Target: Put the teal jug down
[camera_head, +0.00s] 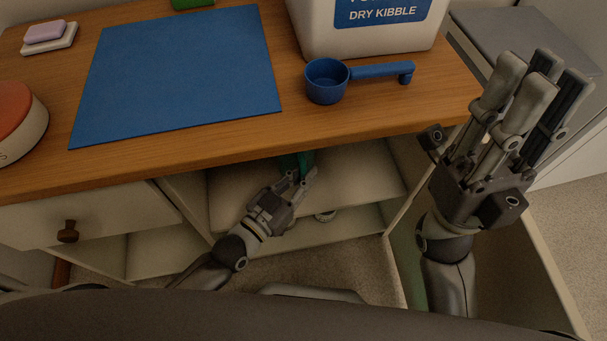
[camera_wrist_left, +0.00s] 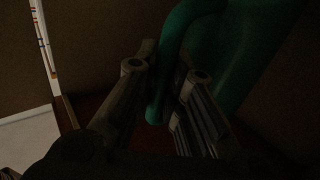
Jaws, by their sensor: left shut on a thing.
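The teal jug (camera_wrist_left: 242,50) fills the upper right of the left wrist view, with its handle (camera_wrist_left: 168,60) curving down between my left fingers. In the head view only a small teal part (camera_head: 296,163) shows, under the table's front edge. My left gripper (camera_head: 300,178) reaches into the open shelf space below the tabletop and is shut on the jug's handle; it also shows in the left wrist view (camera_wrist_left: 163,95). The jug's base is hidden, so I cannot tell whether it touches the shelf (camera_head: 340,190). My right gripper (camera_head: 535,85) is raised at the right, open and empty.
The wooden tabletop (camera_head: 200,150) overhangs the shelves. On it are a blue mat (camera_head: 185,75), a blue scoop (camera_head: 327,82), a kibble container (camera_head: 365,40), a red-lidded tin (camera_head: 15,120) and a soap dish (camera_head: 50,38). A drawer with a knob (camera_head: 67,232) is at the left.

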